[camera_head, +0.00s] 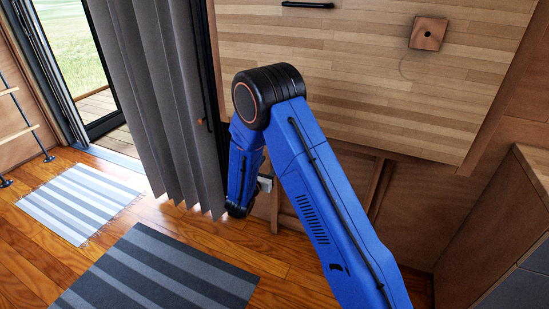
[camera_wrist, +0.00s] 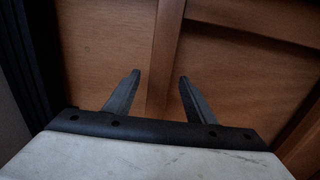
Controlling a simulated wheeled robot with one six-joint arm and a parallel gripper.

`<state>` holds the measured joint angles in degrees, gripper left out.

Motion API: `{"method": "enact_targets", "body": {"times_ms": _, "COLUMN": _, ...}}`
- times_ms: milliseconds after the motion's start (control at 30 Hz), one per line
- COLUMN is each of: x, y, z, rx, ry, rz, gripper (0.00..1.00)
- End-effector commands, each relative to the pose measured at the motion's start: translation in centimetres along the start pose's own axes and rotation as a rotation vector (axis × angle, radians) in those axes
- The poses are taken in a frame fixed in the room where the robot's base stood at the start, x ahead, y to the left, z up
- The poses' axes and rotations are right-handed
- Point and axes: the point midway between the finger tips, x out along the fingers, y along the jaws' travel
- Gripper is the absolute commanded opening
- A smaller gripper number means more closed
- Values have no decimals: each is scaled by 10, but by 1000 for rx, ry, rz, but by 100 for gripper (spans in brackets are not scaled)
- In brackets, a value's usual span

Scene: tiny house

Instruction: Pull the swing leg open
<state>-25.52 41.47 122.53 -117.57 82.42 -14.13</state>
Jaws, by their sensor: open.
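The swing leg appears to be the wooden frame under the light plank tabletop (camera_head: 400,70). One upright bar of the swing leg (camera_head: 275,208) shows just right of my lower arm in the head view. In the wrist view, an upright wooden bar, likely the same swing leg (camera_wrist: 165,50), runs between my fingers, and a cross bar branches right from its top. My gripper (camera_wrist: 160,75) is open, with one finger on each side of the bar in the picture. I cannot tell whether the fingertips reach around it or stop short. The head view hides the fingertips.
A grey curtain (camera_head: 155,90) hangs close to the left of my arm. A wooden cabinet (camera_head: 490,235) stands at the right. Striped rugs (camera_head: 155,275) lie on the wooden floor at the left. A small wooden block (camera_head: 428,34) sits on the tabletop panel.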

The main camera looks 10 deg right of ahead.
Motion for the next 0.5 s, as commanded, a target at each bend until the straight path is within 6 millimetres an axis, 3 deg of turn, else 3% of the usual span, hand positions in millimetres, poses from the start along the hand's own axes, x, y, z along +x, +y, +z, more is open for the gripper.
{"method": "enact_targets", "body": {"times_ms": 200, "x": 35, "y": -1, "z": 0, "rx": 0, "ry": 0, "rz": -3, "gripper": 50}}
{"method": "enact_targets", "body": {"times_ms": 500, "x": 56, "y": 0, "z": 0, "rx": 0, "ry": -1, "rz": -1, "gripper": 50}}
